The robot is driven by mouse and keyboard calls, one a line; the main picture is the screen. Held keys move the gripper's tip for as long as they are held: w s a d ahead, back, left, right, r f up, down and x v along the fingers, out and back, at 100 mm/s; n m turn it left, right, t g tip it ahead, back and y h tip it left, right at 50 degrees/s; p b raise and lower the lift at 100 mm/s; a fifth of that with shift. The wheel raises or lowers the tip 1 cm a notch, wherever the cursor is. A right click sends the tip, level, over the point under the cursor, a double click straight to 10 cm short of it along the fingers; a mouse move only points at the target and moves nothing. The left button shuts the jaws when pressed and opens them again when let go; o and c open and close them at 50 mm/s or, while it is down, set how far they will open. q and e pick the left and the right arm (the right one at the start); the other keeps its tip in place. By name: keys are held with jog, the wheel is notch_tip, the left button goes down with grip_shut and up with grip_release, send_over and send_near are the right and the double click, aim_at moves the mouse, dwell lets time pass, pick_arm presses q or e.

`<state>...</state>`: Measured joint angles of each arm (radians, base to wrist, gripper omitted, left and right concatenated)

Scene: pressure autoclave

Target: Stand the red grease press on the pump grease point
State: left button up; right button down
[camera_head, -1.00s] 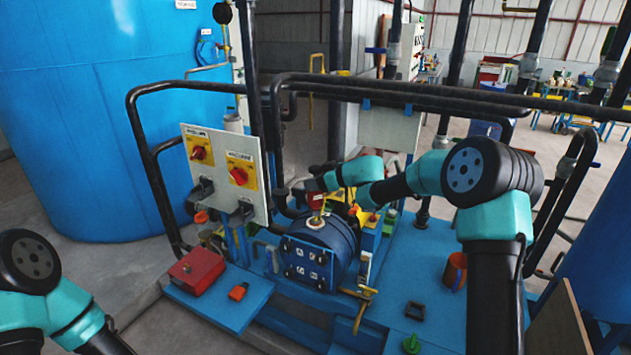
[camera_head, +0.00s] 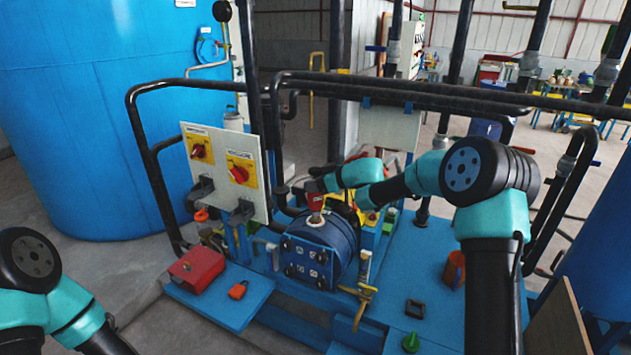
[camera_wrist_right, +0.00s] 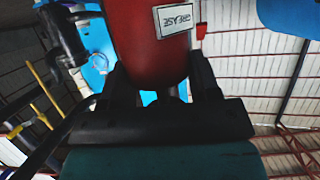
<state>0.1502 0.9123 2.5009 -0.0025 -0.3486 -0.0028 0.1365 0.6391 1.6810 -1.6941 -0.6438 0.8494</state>
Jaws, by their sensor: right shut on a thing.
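The red grease press (camera_head: 315,202) is above the blue pump (camera_head: 327,240), roughly upright, its lower end close over the pale ring on top of the pump. I cannot tell whether it touches the grease point, which is mostly hidden under it. My right gripper (camera_head: 315,187) is shut on the press. In the right wrist view the red body of the press (camera_wrist_right: 150,45), with a white GREASE label, sits between the fingers of the right gripper (camera_wrist_right: 160,85). My left arm shows at the lower left, but its gripper is out of frame.
A panel with red switches (camera_head: 222,172) stands left of the pump. A red box (camera_head: 196,267) and a small red padlock-like item (camera_head: 238,290) lie on a blue shelf. An orange mug (camera_head: 454,269) stands on the right deck. Black rails (camera_head: 400,93) run behind the pump.

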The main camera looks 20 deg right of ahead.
jog(key=shift+f, duration=0.7)
jog(key=shift+c, duration=1.3)
grip_release()
jog(key=shift+f, duration=0.15)
jog(key=v, duration=1.7)
jog(key=shift+s, duration=0.25)
